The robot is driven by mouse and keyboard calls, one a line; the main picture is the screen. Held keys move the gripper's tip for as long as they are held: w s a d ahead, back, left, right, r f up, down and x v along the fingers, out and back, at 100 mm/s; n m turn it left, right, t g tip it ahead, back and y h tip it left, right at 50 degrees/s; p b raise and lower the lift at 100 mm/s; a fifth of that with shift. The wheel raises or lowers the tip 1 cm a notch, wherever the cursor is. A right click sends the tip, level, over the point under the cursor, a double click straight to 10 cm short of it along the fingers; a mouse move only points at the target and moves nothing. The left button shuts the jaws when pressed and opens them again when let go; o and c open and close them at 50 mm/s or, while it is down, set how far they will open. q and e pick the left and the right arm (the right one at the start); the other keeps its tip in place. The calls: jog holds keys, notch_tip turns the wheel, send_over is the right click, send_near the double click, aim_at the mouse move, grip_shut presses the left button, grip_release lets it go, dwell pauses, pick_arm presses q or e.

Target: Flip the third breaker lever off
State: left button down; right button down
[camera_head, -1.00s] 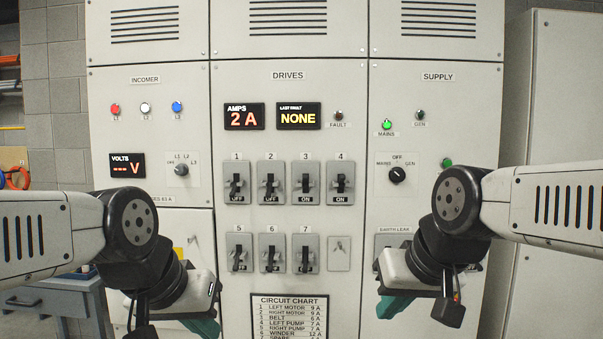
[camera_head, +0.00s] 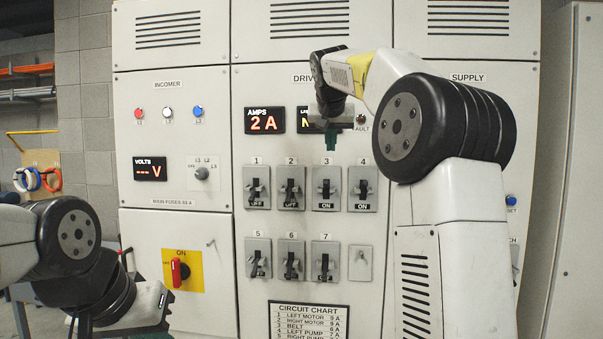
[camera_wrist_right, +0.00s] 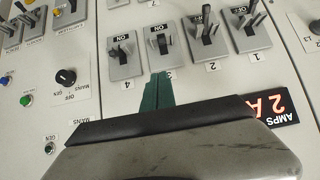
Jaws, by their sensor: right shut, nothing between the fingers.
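The third breaker (camera_head: 326,188) is in the upper row of the DRIVES panel, under the number 3, and its plate reads ON. It also shows upside down in the right wrist view (camera_wrist_right: 163,47). My right gripper (camera_head: 331,141) is shut and empty, its teal fingers pointing down just above the number 3 label. In the right wrist view the closed fingertips (camera_wrist_right: 160,78) are near the third breaker's plate, apart from its lever. My left gripper (camera_head: 150,318) is low at the left, its fingers mostly cut off by the frame edge.
Breakers 1 (camera_head: 257,187) and 2 (camera_head: 291,188) read OFF; breaker 4 (camera_head: 362,188) reads ON. Breakers 5 to 7 are in the row below. The amps display (camera_head: 264,121) reads 2 A. My right arm covers much of the SUPPLY panel. A red rotary switch (camera_head: 180,271) is at left.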

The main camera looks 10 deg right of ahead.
jog(key=shift+w+a+r, duration=0.25)
jog(key=shift+w+a, duration=0.05)
jog(key=shift+w, duration=0.15)
jog(key=shift+w+a+r, duration=0.25)
jog(key=shift+w, duration=0.15)
send_over(326, 183)
jog(key=f, duration=0.6)
jog(key=shift+w+d, duration=0.15)
jog(key=shift+w, duration=0.2)
jog(key=shift+s+f, duration=0.2)
jog(key=shift+f, duration=0.45)
jog(key=shift+s+f, duration=0.15)
jog(key=shift+f, duration=0.45)
jog(key=shift+s+a+f, duration=0.2)
jog(key=shift+s+f, duration=0.05)
jog(key=shift+f, duration=0.5)
jog(key=shift+t, duration=0.3)
